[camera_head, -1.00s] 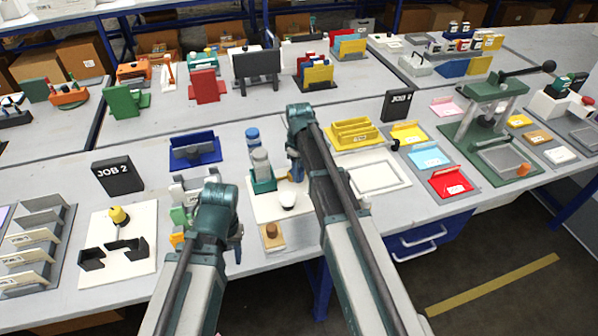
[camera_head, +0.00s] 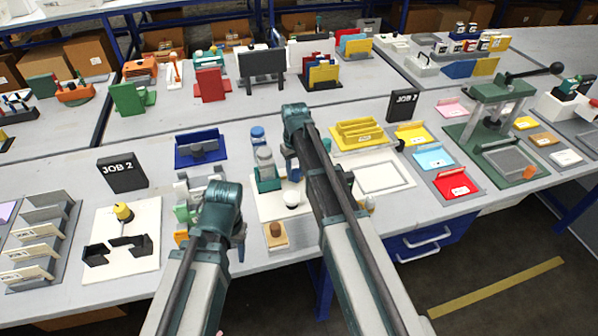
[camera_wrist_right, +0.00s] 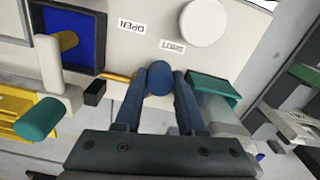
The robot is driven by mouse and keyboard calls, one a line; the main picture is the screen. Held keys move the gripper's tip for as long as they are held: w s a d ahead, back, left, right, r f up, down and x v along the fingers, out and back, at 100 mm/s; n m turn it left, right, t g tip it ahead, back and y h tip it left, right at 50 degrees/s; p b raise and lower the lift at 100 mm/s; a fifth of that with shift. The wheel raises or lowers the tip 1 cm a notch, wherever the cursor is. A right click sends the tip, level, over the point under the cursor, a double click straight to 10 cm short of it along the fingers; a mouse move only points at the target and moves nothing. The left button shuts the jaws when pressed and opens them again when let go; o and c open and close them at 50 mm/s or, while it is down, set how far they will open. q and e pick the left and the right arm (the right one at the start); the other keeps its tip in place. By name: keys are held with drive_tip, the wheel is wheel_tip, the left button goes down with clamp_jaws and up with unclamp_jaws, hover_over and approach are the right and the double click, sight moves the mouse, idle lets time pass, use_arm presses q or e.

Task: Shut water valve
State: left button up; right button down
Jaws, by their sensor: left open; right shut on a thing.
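In the right wrist view a pale panel (camera_wrist_right: 135,55) carries an OPEN label (camera_wrist_right: 132,28) and a SHUT label (camera_wrist_right: 171,46), both upside down. A round blue knob (camera_wrist_right: 160,79) sits between the fingertips of my right gripper (camera_wrist_right: 159,84), which is shut on it below the labels. A thin orange bar (camera_wrist_right: 116,77) lies left of the knob. In the head view my right gripper (camera_head: 290,165) is over the white board by the bottles, and my arm hides the knob. My left gripper (camera_head: 238,240) is open and appears empty near the table's front.
In the wrist view, a white disc (camera_wrist_right: 206,21), a blue box with a yellow peg (camera_wrist_right: 68,40) and a teal-ended handle (camera_wrist_right: 38,118) lie around the panel. In the head view a JOB 2 sign (camera_head: 122,173) and a yellow rack (camera_head: 358,134) flank my arms.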

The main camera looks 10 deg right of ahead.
drive_tip(key=shift+w+a+m, duration=0.25)
drive_tip(key=shift+a+m, duration=0.1)
drive_tip(key=shift+m, duration=0.7)
drive_tip(key=shift+w+a+m, duration=0.2)
drive_tip(key=shift+a+m, duration=0.15)
drive_tip(key=shift+m, duration=0.7)
drive_tip(key=c, duration=0.5)
unclamp_jaws()
